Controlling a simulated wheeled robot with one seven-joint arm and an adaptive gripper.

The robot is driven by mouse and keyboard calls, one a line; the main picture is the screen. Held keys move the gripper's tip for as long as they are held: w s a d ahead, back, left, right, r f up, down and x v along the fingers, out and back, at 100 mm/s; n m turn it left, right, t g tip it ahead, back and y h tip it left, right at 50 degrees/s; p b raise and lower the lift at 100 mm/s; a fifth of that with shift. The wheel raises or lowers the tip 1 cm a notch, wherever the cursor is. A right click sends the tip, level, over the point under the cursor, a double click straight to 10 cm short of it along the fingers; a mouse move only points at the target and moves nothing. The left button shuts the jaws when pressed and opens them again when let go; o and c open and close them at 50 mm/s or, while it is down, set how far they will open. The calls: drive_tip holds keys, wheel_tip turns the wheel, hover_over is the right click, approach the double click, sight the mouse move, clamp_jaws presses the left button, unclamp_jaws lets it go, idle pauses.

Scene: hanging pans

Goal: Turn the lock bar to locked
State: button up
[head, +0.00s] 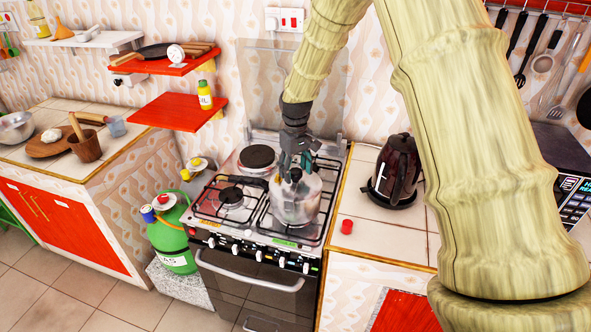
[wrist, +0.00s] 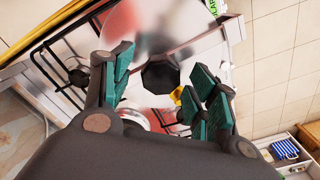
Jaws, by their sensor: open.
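A shiny metal pot (head: 296,204), seemingly a pressure cooker, stands on the right front part of the stove. My gripper (head: 297,163) points down right above its lid. In the wrist view my gripper (wrist: 165,88) has its teal finger pads spread wide, with a black faceted knob (wrist: 160,77) between and beyond them. The knob sits on the reflective lid (wrist: 140,28). A small yellow piece (wrist: 177,95) shows beside the right finger. I cannot clearly make out the lock bar or its position; the fingers hide part of the lid.
The stove (head: 245,210) has a bare burner grate (head: 228,200) left of the pot. A dark kettle (head: 396,168) and a red cap (head: 347,227) are on the right counter. A red shelf (head: 180,112) with a yellow bottle (head: 205,95) is at the back left.

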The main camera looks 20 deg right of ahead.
sight(296, 171)
wheel_tip(296, 171, up, 12)
idle(0.6)
drive_tip(key=shift+f, duration=0.1)
